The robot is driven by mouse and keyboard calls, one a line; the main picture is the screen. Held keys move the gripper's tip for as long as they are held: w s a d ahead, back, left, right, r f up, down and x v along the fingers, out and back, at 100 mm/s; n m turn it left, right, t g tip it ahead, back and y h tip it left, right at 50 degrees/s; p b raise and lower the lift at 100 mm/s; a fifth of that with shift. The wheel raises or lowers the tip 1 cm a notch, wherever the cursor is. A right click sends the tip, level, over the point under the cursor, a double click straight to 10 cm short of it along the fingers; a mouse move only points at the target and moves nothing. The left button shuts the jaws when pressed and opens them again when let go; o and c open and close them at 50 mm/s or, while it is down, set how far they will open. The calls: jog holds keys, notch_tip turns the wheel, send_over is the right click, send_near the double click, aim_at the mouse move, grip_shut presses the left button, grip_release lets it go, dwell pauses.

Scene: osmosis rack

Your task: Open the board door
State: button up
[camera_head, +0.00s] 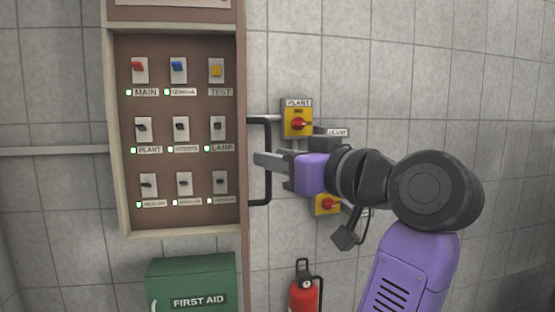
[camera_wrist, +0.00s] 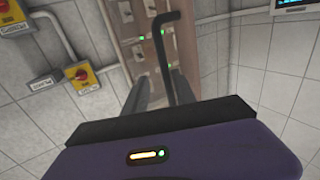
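The board (camera_head: 178,130) is a brown wall cabinet with rows of small switches, seen from the front in the head view. A narrow brown strip runs down its right side, and a black bar handle (camera_head: 259,119) sticks out from it to the right. I cannot tell how far the door stands open. My gripper (camera_head: 262,161) reaches in from the right, its finger crossing in front of the handle's upright bar. In the wrist view the handle (camera_wrist: 168,58) passes between my two fingers (camera_wrist: 160,92). A gap shows on its left side, so the gripper is open around it.
Yellow boxes with red knobs (camera_head: 298,122) are on the wall behind my gripper. A green first aid box (camera_head: 190,282) is below the board, and a red fire extinguisher (camera_head: 303,296) is to its right. A screen (camera_wrist: 293,8) shows in the wrist view.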

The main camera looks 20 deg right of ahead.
jog(key=b+v, duration=0.1)
jog(key=v, duration=0.6)
jog(key=shift+s, duration=0.35)
jog(key=shift+d, duration=0.1)
notch_tip(320, 180, up, 6)
jog(key=d+m+t+h, duration=0.1)
jog(key=d+m+t, duration=0.1)
jog(key=d+t, duration=0.15)
jog(key=s+d+f+m+t+h, duration=0.1)
jog(key=s+f+m+h, duration=0.2)
jog(key=f, duration=1.1)
jog(key=s+d+f+t+h, duration=0.1)
jog(key=s+f+t+h, duration=0.2)
jog(key=f, duration=1.1)
jog(key=s+a+f+g, duration=0.1)
jog(key=s+f+g, duration=0.3)
jog(key=s+f, duration=0.8)
jog(key=s+a+f+g, duration=0.2)
jog(key=s+f+g, duration=0.3)
jog(key=s+f, duration=0.7)
jog(key=s, duration=0.7)
jog(key=shift+a+n, duration=0.25)
jog(key=shift+n, duration=0.05)
